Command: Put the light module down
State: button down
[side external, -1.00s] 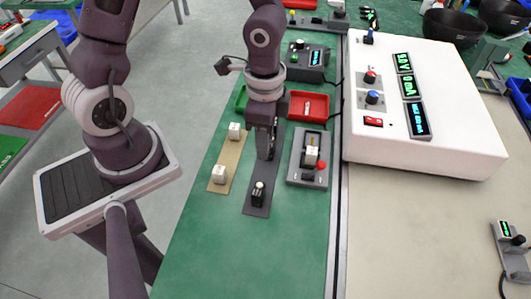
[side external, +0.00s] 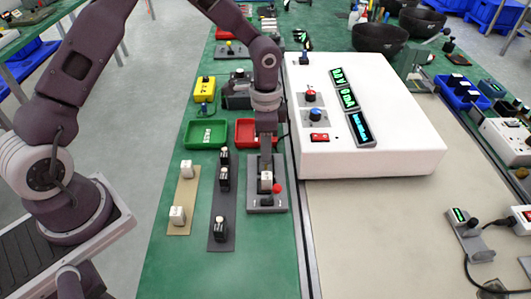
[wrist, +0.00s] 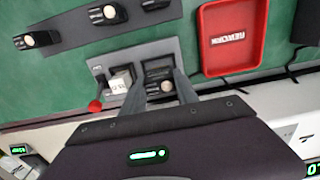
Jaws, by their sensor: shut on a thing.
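My gripper (wrist: 161,84) points down over the grey fixture (side external: 252,188), with its fingers on either side of a dark block (wrist: 160,74). It is shut on this block, which is mostly hidden in the side view. A white module (wrist: 121,82) sits in the fixture just left of the fingers in the wrist view, outside the grip; it also shows in the side view (side external: 266,182). Two more white modules (side external: 177,215) (side external: 187,169) stand on the tan strip. Dark modules with pale round tops (side external: 221,229) stand on the dark strip. I cannot tell which is the light module.
A red tray (side external: 243,134) and a green tray (side external: 205,146) lie behind. The large white instrument box (side external: 390,150) stands close to the right. Bare green mat lies in front of the fixture.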

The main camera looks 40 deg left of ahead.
jog(key=shift+f, duration=1.3)
jog(key=shift+f, duration=0.1)
jog(key=c, duration=0.9)
grip_release()
notch_tip(320, 180, up, 12)
jog(key=shift+r, duration=0.2)
jog(key=s+a+r+n+t+y, duration=0.1)
jog(key=s+a+r+n+t, duration=0.1)
jog(key=s+r, duration=0.55)
jog(key=s+r+n+t, duration=0.1)
jog(key=s+r+n, duration=0.1)
jog(key=s, duration=0.4)
jog(key=s+r+n+t, duration=0.1)
jog(key=s+r+n, duration=0.1)
jog(key=s, duration=0.4)
jog(key=s+a+r+n+t+h, duration=0.1)
jog(key=s+r+n, duration=0.2)
jog(key=s, duration=0.3)
jog(key=shift+s+r+t, duration=0.1)
jog(key=shift+s+t, duration=0.15)
jog(key=shift+t, duration=0.05)
